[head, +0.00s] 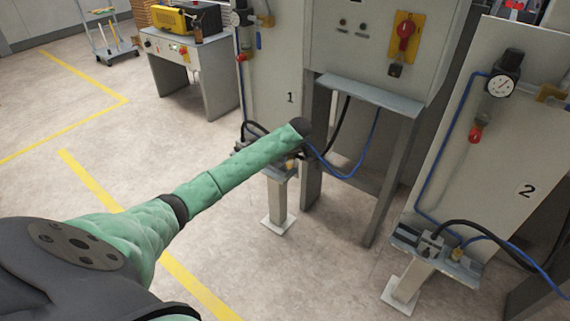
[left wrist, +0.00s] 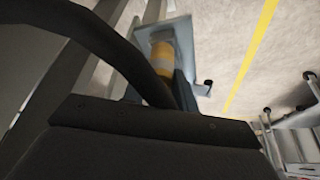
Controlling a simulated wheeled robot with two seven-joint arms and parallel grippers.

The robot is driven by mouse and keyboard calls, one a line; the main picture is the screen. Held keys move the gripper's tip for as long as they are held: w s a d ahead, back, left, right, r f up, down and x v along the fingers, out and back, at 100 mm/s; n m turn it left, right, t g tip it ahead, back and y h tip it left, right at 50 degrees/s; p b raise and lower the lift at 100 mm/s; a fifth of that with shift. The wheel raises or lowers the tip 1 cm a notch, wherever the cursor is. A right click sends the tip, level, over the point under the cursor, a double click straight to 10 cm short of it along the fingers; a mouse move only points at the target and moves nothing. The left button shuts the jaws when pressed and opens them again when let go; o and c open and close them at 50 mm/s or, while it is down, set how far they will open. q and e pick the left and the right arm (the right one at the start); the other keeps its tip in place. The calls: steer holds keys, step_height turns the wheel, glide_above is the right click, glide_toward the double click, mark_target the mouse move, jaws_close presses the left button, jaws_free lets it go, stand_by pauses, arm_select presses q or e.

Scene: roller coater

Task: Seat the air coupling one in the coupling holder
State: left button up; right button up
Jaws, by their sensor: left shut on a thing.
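My left arm reaches across the head view to the bracket (head: 262,160) on a short post at station 1. My left gripper (head: 298,152) is mostly hidden behind its own forearm there. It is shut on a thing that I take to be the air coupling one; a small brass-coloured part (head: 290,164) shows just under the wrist. In the left wrist view a yellow-banded cylinder (left wrist: 163,60) stands over a grey plate (left wrist: 200,38), beside a dark finger of the gripper. I cannot tell whether the coupling sits in the holder. My right gripper is not in view.
A blue hose (head: 345,176) and a black hose (head: 341,128) hang beside the wrist. Station 2 (head: 495,150) at right has a similar bracket (head: 462,268) with a brass fitting. A grey table frame (head: 372,95) stands right of the gripper.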

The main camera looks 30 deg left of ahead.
arm_select(q)
steer(key=shift+a+p+x, duration=0.15)
steer(key=shift+a+x, duration=0.05)
steer(key=shift+x, duration=0.95)
steer(key=shift+a+p+x, duration=0.1)
steer(key=shift+a+x, duration=0.05)
steer(key=shift+x, duration=0.95)
steer(key=shift+a+p+x, duration=0.15)
steer(key=shift+a+x, duration=0.05)
steer(key=shift+x, duration=0.95)
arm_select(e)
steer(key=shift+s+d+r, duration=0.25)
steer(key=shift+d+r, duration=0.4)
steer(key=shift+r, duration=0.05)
arm_select(q)
steer(key=shift+s, duration=0.1)
steer(key=o, duration=1)
steer(key=shift+o, duration=0.2)
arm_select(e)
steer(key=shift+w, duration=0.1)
arm_select(q)
steer(key=v, duration=1.2)
steer(key=shift+b, duration=0.35)
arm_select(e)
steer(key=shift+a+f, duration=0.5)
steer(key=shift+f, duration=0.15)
